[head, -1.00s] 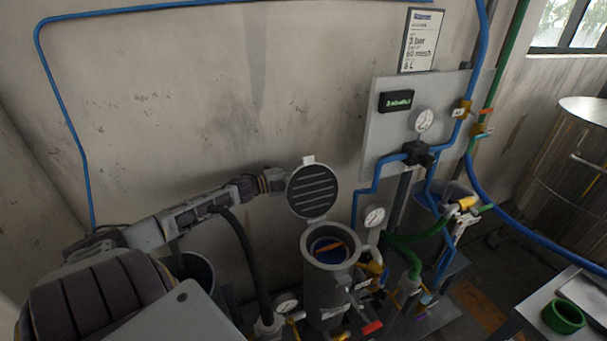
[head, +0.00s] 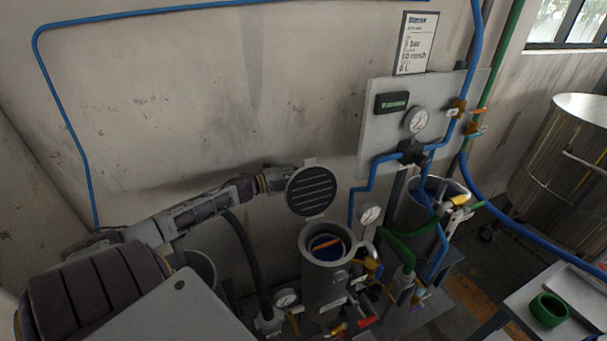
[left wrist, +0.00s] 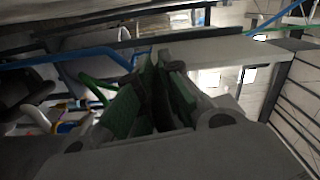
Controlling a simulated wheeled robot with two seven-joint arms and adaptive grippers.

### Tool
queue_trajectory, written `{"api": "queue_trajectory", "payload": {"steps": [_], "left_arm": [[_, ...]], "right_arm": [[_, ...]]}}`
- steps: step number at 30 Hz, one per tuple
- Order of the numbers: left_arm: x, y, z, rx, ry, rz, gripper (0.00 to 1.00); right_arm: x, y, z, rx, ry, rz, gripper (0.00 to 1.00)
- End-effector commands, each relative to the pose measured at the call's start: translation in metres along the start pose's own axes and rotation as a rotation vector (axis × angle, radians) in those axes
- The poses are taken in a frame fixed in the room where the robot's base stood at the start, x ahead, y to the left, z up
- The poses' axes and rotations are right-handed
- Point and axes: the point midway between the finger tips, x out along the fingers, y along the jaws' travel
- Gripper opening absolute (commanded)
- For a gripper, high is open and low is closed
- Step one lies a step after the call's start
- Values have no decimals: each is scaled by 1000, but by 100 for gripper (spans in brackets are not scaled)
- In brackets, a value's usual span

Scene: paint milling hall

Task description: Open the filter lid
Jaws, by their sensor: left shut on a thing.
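The round grey filter lid (head: 312,191) stands open, tilted up on the far side of the filter housing's mouth, with its dark ribbed face toward me. The grey cylindrical filter housing (head: 322,285) is uncovered, with blue and orange showing inside. My left gripper (head: 284,181) reaches in from the left and is shut at the lid's upper left edge. Its exact grip is too small to make out. In the left wrist view, the left gripper's fingers (left wrist: 155,75) with green pads are close together; what they hold is hidden. My right gripper is not in view.
Gauges, valves and green and blue pipes crowd the housing's right side. A panel with a gauge (head: 415,119) stands behind. A grey bucket (head: 409,226) is right of the housing. A green ring (head: 549,309) lies on a table at lower right.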

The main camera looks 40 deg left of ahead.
Motion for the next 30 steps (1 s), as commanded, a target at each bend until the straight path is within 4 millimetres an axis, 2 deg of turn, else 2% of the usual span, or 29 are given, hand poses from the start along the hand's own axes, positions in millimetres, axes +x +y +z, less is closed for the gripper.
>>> {"api": "queue_trajectory", "payload": {"steps": [2, 3, 7, 17, 19, 21, 30], "left_arm": [[1, 0, -3, -6, 7, -3, 0], [1, 0, -3, -6, 7, -3, 12], [1, 0, -3, -6, 8, -3, 27], [-4, 1, -2, -5, 5, -1, 28], [-8, 2, -2, -6, 4, 1, 28], [-11, 2, -1, -6, 3, 1, 34], [-29, 1, 0, -3, 2, 1, 34]], "right_arm": [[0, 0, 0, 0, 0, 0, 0], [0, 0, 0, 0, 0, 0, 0], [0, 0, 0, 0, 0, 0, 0], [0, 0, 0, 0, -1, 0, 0], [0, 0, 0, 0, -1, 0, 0], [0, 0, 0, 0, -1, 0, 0], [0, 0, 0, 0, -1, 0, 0]]}}
